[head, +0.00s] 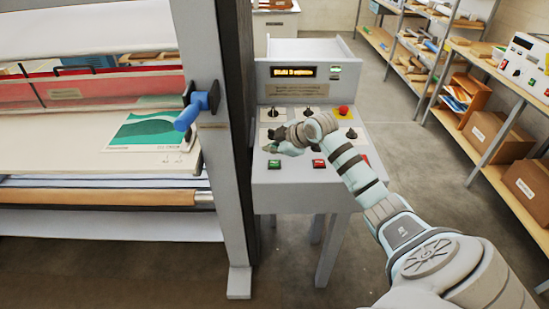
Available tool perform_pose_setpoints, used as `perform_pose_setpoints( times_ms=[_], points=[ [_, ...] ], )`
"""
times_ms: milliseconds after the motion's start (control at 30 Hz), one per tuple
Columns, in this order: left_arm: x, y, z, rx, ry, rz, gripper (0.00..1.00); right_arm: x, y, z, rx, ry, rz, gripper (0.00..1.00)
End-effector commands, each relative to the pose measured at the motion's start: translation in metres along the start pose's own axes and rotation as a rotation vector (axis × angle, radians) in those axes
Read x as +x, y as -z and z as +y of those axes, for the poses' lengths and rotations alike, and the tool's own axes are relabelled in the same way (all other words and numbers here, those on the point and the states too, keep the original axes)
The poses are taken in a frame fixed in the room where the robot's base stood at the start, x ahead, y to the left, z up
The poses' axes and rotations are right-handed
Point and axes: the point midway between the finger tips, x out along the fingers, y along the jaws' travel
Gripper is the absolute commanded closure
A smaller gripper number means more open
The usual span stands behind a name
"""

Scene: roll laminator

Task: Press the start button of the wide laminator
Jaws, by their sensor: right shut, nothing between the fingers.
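The wide laminator (220,120) stands at the left, with a grey side post, rollers and a bed. Its grey control console (320,178) is to the right of the post. On the console's front row are a green button (274,164), a red button (319,164) and another red button partly hidden by my right arm. My right gripper (283,147) is shut and empty, over the console panel just above and behind the green button. I cannot tell whether it touches the panel. My left gripper is not in view.
A red emergency knob (344,110) on a yellow plate and black joysticks (308,111) stand on the console. A blue handle (190,115) juts from the post. A printed green sheet (150,131) lies on the bed. Shelves with boxes (496,135) line the right; floor between is clear.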

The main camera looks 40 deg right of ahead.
Motion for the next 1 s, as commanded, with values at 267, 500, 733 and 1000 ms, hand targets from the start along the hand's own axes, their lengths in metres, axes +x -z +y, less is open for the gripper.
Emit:
perform_pose_setpoints(
  times_ms=[267,500,733,1000],
  points=[
    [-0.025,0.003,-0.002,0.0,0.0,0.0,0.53,-0.021,0.015,0.015,0.0,0.0,0.0,1.0],
    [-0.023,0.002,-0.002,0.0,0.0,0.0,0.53,-0.019,0.014,0.014,0.0,0.001,0.0,1.0],
    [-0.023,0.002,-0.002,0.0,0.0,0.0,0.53,-0.019,0.014,0.014,0.0,0.0,0.0,1.0],
    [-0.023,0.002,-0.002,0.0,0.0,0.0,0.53,-0.019,0.014,0.014,0.0,0.0,0.0,1.0]
  ],
)
